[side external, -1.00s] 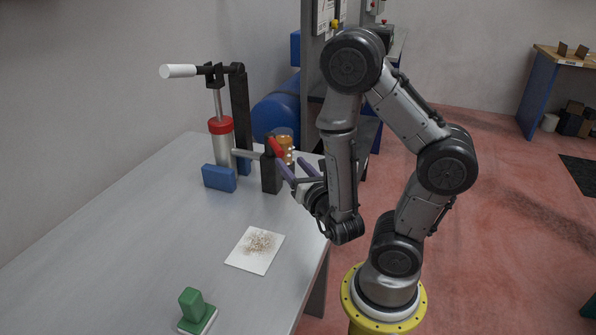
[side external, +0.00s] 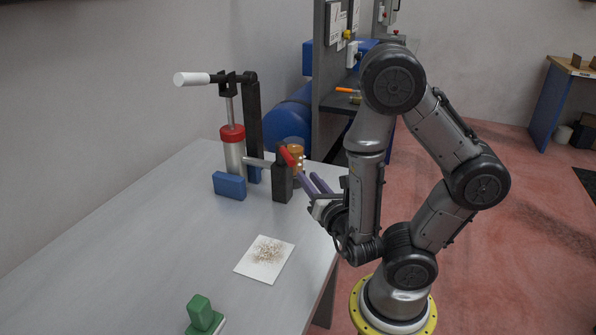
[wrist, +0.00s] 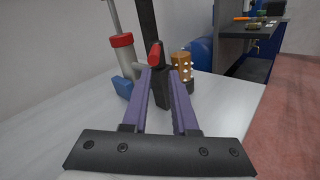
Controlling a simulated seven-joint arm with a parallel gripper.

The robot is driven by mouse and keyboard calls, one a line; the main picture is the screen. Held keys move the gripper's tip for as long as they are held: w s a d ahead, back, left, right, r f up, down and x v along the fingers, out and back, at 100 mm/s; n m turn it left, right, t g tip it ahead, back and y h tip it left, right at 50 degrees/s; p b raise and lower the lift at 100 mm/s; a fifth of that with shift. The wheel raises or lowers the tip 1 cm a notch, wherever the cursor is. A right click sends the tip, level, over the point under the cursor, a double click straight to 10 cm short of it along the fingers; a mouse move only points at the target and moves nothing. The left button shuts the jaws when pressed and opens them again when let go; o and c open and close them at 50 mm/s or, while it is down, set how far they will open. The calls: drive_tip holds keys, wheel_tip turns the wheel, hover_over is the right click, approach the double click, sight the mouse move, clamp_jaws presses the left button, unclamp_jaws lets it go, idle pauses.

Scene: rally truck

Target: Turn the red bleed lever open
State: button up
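The red bleed lever (side external: 287,156) sits on top of a dark upright block (side external: 282,183). In the wrist view the lever (wrist: 154,54) points toward my camera, just beyond the fingertips. My gripper (side external: 306,173) has two purple fingers and is to the right of the lever in the side view. In the wrist view the fingers (wrist: 160,72) stand apart, with no object clearly held between them. The lever's near end appears close to the left fingertip; I cannot tell whether they touch.
A pump cylinder (side external: 234,155) with a white-handled arm (side external: 192,79) stands left of the block. A blue block (side external: 229,186), an amber studded cylinder (wrist: 181,68), a speckled white card (side external: 265,260) and a green-handled item (side external: 201,312) are on the grey table (side external: 150,230).

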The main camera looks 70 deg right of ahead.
drive_tip(key=d+r+m+g+h, duration=0.1)
drive_tip(key=m+g, duration=0.1)
drive_tip(key=m, duration=0.2)
drive_tip(key=d+r+m+g+h, duration=0.1)
drive_tip(key=m+g+h, duration=0.1)
drive_tip(key=m, duration=0.2)
drive_tip(key=w+d+r+m+g+h, duration=0.1)
drive_tip(key=r+m+g, duration=0.1)
drive_tip(key=m+g, duration=0.1)
drive_tip(key=shift+w+m, duration=0.1)
drive_tip(key=shift+m, duration=0.7)
clamp_jaws()
drive_tip(key=w+a+r+m+g+y, duration=0.35)
drive_tip(key=w+m+y, duration=0.2)
drive_tip(key=m, duration=0.55)
drive_tip(key=w+a+r+m+g+y, duration=0.4)
drive_tip(key=w+m, duration=0.3)
drive_tip(key=m, duration=0.4)
drive_tip(key=s+d+r+x, duration=0.1)
drive_tip(key=x, duration=1.1)
drive_tip(key=shift+s+d+t+y, duration=0.15)
drive_tip(key=shift+s+t+y, duration=0.2)
drive_tip(key=shift+t, duration=0.1)
